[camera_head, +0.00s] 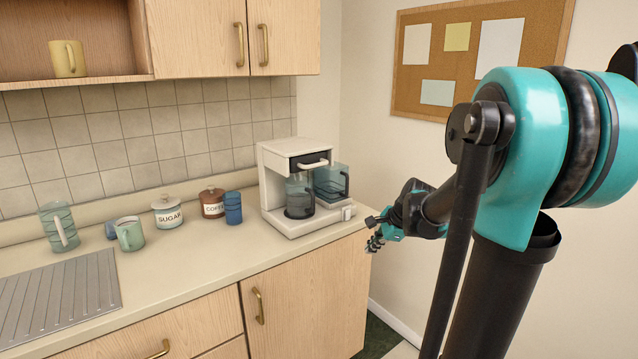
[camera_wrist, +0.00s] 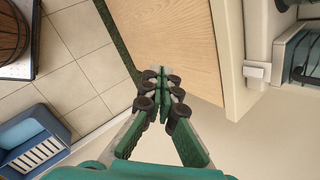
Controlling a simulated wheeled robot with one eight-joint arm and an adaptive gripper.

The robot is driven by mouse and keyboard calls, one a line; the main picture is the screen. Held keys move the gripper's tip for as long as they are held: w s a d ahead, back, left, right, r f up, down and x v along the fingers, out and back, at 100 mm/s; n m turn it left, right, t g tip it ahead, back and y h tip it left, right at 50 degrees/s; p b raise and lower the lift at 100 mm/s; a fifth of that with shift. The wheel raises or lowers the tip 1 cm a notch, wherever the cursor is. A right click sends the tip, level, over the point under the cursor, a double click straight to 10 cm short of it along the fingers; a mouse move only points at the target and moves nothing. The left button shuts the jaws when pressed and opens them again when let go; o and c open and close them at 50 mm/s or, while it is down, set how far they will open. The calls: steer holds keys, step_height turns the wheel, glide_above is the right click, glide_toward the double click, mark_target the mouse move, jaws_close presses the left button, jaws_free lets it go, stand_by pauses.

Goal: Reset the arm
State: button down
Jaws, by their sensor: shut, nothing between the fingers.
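My gripper (camera_head: 374,243) hangs off the right end of the counter in the head view, near the coffee maker's corner. It is turned partly away there and looks small. In the wrist view my gripper (camera_wrist: 163,75) shows its two green fingers with their tips together and nothing between them. My teal and black arm fills the right side of the head view.
A white coffee maker (camera_head: 271,189) with glass jugs stands at the counter's right end. Sugar (camera_head: 168,214) and coffee (camera_head: 212,206) jars, several mugs and a drainer (camera_head: 60,298) share the counter (camera_head: 190,262). In the wrist view a blue crate-like object (camera_wrist: 30,140) lies on the tiles.

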steer(key=s+f+n+h, duration=0.1)
steer(key=s+f+n, duration=0.3)
steer(key=s, duration=0.3)
steer(key=s+d+f+n+h, duration=0.1)
steer(key=s+f+n, duration=0.2)
steer(key=s+n, duration=0.4)
steer(key=s+f+n+g+h, duration=0.1)
steer(key=s+f+n+h, duration=0.1)
steer(key=s+f+n, duration=0.2)
steer(key=s+n, duration=0.2)
steer(key=s, duration=0.1)
steer(key=shift+s+d+f, duration=0.35)
steer(key=shift+s, duration=0.05)
